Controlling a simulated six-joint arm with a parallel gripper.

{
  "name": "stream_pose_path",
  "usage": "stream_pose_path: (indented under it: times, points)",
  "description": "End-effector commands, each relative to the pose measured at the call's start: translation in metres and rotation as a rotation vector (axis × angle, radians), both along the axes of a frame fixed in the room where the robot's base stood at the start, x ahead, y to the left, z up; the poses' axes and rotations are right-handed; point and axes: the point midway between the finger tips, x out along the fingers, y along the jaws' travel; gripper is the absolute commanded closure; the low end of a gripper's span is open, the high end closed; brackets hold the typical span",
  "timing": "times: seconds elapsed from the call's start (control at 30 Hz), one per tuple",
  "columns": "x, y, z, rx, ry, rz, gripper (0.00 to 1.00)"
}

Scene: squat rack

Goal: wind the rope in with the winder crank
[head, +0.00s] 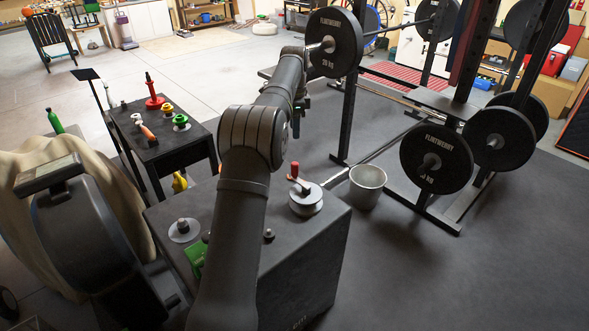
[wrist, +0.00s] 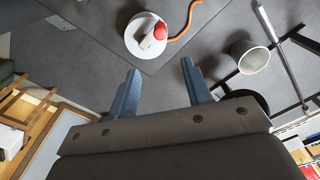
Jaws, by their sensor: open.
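The winder (head: 306,205) is a pale round drum on the right part of a dark box top. Its crank has a red upright handle (head: 294,171). In the wrist view the winder shows as a white disc (wrist: 133,42) with a red knob (wrist: 160,31) on a short arm. An orange-red rope (wrist: 186,30) curves from beside the knob to the right. My gripper (wrist: 160,66) is open, with its blue-grey fingers apart and nothing between them. In the wrist view the knob lies beyond the fingertips, apart from them. In the head view the fingers cannot be made out clearly.
A grey bucket (head: 367,187) stands on the floor right of the dark box (head: 320,262). The squat rack, with weight plates (head: 436,159), stands further right. A small dark table (head: 180,150) with colourful items is at left. Open floor lies at front right.

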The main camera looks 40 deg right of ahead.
Motion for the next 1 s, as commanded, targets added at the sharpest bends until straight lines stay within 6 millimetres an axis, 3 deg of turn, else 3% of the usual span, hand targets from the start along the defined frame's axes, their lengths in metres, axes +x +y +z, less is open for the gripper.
stream_pose_path:
  times: [0.17, 0.73, 1.0]
  points:
    - [0.0, 0.0, -0.017, 0.007, -0.001, 0.001, 0.55]
    - [0.0, 0.001, -0.137, 0.005, 0.0, 0.0, 0.55]
    - [0.0, 0.0, -0.169, 0.002, -0.002, 0.0, 0.55]
